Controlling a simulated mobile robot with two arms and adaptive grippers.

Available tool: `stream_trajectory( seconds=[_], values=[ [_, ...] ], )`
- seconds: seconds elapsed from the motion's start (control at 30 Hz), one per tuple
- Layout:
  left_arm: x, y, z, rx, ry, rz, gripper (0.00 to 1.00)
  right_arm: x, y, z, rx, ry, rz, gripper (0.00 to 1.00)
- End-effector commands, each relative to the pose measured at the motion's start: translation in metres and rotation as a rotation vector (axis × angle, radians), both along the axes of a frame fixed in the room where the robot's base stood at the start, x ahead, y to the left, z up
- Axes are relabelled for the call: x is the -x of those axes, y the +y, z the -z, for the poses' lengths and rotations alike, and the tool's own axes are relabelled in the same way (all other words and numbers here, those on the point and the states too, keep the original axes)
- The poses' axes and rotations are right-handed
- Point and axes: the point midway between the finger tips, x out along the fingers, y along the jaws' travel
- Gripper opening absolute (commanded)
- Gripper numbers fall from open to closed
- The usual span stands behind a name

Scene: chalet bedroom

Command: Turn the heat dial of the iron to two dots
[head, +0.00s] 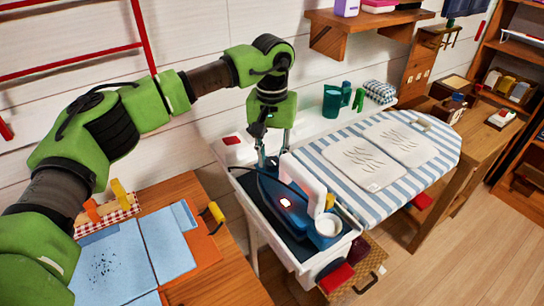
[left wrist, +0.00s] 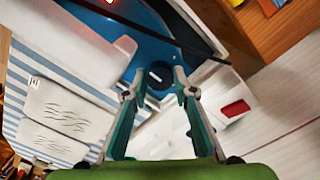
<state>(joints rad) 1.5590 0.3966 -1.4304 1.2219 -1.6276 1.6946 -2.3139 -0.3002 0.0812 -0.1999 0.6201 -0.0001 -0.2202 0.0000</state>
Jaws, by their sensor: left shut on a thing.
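The iron (head: 268,194) lies on the dark rest at the near left end of the ironing station, with a blue body, a pale handle and a lit red light. It also shows in the left wrist view as a blue body (left wrist: 190,28). My left gripper (head: 270,163) reaches down from above to the iron's left end. In the left wrist view its two fingertips stand on either side of the small dark heat dial (left wrist: 158,75) and are shut on it. A light mark shows on the dial, but I cannot read the dots or the setting. My right gripper is out of view.
A striped ironing board (head: 440,145) with folded white cloths (head: 362,162) extends to the right. A dark cord (left wrist: 130,22) crosses near the dial. A wooden table (head: 225,262) with blue cloths stands at left. A wooden shelf (head: 365,22) hangs above. The floor at right is clear.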

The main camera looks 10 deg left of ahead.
Motion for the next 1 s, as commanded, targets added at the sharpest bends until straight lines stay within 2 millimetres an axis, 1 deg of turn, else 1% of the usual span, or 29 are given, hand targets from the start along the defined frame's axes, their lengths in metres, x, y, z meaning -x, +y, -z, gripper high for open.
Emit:
stream_trajectory(
  seconds=[0.37,0.4,0.43,0.47,0.73,0.83,0.93,1.0],
  values=[
    [-0.001,0.000,-0.001,0.001,-0.002,0.003,0.04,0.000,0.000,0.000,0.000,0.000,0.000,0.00],
    [-0.001,0.000,-0.001,0.001,-0.002,0.003,0.33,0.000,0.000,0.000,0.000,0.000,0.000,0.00],
    [-0.001,0.000,-0.001,0.001,-0.002,0.003,0.41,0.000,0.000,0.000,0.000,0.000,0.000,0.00],
    [-0.001,0.000,-0.001,0.001,-0.002,0.003,0.42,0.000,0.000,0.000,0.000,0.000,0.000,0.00],
    [0.000,0.000,0.000,0.000,-0.001,0.003,0.42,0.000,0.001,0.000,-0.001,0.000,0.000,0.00],
    [0.000,0.000,-0.003,0.000,-0.001,0.003,0.42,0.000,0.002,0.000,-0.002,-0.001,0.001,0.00],
    [-0.001,0.000,-0.014,0.001,-0.003,0.003,0.42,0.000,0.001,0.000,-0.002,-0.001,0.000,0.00],
    [-0.001,0.000,-0.026,0.002,-0.004,0.003,0.42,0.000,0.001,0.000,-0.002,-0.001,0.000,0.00]
  ],
)
